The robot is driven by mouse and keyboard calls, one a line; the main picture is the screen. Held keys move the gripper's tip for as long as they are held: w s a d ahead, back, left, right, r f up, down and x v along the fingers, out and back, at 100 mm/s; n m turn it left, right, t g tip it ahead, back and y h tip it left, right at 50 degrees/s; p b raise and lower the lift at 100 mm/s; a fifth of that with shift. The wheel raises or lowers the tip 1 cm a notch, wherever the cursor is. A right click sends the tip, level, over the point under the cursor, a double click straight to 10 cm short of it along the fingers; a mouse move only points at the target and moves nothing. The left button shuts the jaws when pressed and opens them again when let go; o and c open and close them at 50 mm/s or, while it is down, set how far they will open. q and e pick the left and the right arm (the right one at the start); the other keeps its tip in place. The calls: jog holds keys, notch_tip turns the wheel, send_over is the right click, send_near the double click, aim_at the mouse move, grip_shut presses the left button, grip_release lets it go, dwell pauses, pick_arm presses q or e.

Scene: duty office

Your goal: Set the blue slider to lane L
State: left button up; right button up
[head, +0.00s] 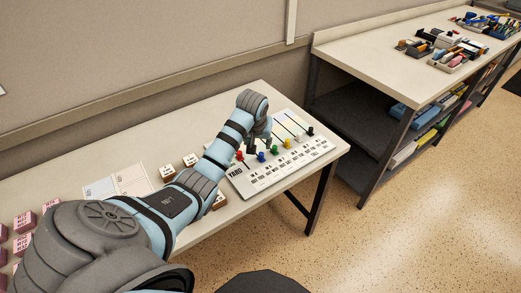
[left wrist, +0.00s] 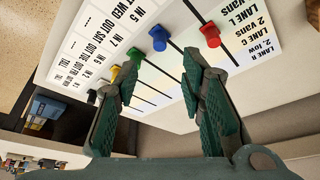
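The white slider board (head: 235,173) lies on the table, with coloured knobs on dark slots. The blue slider knob (head: 261,157) stands between the red knob (head: 240,156) and the green knob (head: 275,150). In the left wrist view the blue knob (left wrist: 158,38) lies beyond and between the fingertips of my left gripper (left wrist: 160,63), which is open and empty. The red knob (left wrist: 210,33) is beside the right-hand finger. Labels for lanes L, C and R (left wrist: 243,28) show at the right. My left arm partly hides the board in the head view. My right gripper is not in view.
A yellow knob (head: 287,143) and a black knob (head: 310,131) stand farther along the board. A second table (head: 370,62) with trays and shelves stands at the right.

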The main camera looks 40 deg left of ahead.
aim_at(261, 154)
pick_arm(q)
jog(key=b+x, duration=0.3)
jog(key=x, duration=0.6)
jog(key=shift+w+f, duration=0.1)
jog(key=shift+f, duration=0.2)
grip_shut()
